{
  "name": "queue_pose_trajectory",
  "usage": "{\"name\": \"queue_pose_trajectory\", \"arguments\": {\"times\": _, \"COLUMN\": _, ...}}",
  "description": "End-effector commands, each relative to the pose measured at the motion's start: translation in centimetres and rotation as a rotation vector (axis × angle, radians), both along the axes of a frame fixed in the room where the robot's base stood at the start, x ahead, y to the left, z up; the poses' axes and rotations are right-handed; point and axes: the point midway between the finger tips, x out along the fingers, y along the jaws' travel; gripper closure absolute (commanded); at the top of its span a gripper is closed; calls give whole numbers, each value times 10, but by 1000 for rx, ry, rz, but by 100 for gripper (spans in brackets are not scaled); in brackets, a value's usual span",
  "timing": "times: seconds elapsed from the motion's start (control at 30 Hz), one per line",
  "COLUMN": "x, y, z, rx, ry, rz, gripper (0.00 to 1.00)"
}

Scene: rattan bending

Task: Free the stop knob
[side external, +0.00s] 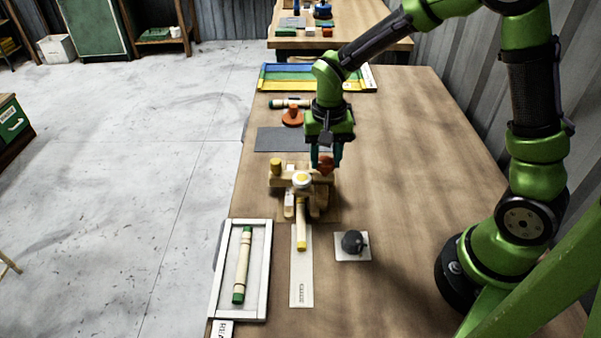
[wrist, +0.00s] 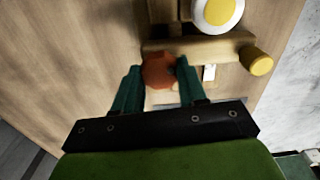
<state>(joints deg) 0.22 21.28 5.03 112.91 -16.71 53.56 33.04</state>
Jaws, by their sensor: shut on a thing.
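The stop knob is an orange-red lobed knob (side external: 325,163) at the right of the wooden bending jig (side external: 316,200). It also shows in the wrist view (wrist: 158,70), between the two teal fingers of my gripper (wrist: 158,74). My gripper (side external: 325,160) points down over the jig and is shut on the knob. The knob sits against a wooden bar of the jig. A white disc with a yellow centre (side external: 302,180) tops the jig, and a yellow-ended peg (side external: 276,165) stands at its left. The fingers partly hide the knob's sides.
A white-framed tray (side external: 214,285) holds a green-ended rattan piece (side external: 242,265) at the front left. A dark round knob (side external: 352,241) sits on a white square at the front right. Behind are a grey mat (side external: 275,140) and another orange piece (side external: 292,118). The table's right side is clear.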

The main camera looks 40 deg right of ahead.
Motion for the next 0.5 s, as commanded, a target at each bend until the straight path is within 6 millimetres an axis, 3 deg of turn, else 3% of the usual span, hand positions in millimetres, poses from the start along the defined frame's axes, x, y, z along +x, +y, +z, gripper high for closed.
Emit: {"name": "queue_pose_trajectory", "arguments": {"times": 0.5, "x": 0, "y": 0, "z": 1, "rx": 0, "ry": -1, "rz": 490, "gripper": 89}}
